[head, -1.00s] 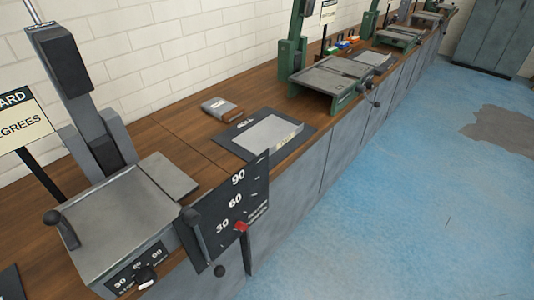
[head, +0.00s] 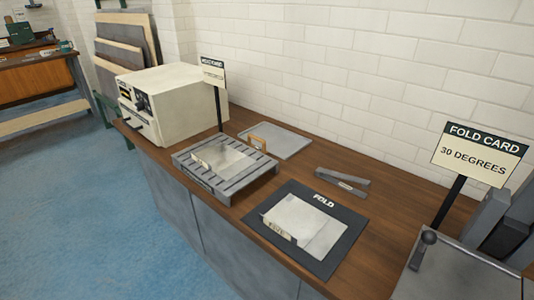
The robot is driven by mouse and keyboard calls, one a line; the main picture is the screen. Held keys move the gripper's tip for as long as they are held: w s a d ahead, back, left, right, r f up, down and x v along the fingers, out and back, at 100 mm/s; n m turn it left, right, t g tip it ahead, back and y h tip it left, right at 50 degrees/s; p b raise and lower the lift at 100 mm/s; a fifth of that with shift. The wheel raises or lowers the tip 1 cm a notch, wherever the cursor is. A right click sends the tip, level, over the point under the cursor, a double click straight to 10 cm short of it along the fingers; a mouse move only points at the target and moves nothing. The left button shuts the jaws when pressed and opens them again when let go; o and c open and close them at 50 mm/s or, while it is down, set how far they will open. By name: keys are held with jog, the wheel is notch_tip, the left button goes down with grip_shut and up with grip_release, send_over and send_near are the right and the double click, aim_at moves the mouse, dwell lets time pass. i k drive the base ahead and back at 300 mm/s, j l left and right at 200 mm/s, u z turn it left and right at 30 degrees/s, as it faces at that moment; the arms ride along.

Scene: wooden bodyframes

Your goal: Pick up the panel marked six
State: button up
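No panel reads clearly as six in the head view. A pale grey panel (head: 308,226) lies on a black mat marked FOLD (head: 338,246) on the bench; the label on its raised front lip seems to read FIVE, but is small. Another pale panel (head: 226,157) rests on a slatted grey rack (head: 238,187) to its left; its small label is unreadable. My gripper is not in view.
The wooden bench (head: 385,205) also holds a cream oven-like box (head: 180,100), a flat grey tray (head: 280,139), tong-like grey tool (head: 342,183) and sign FOLD CARD 30 DEGREES (head: 478,155). A grey bending machine (head: 460,275) stands at right. Blue floor (head: 80,200) is open at left.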

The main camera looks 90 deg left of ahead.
aim_at(216, 158)
jog(key=j+u, duration=0.1)
jog(key=u, duration=2.45)
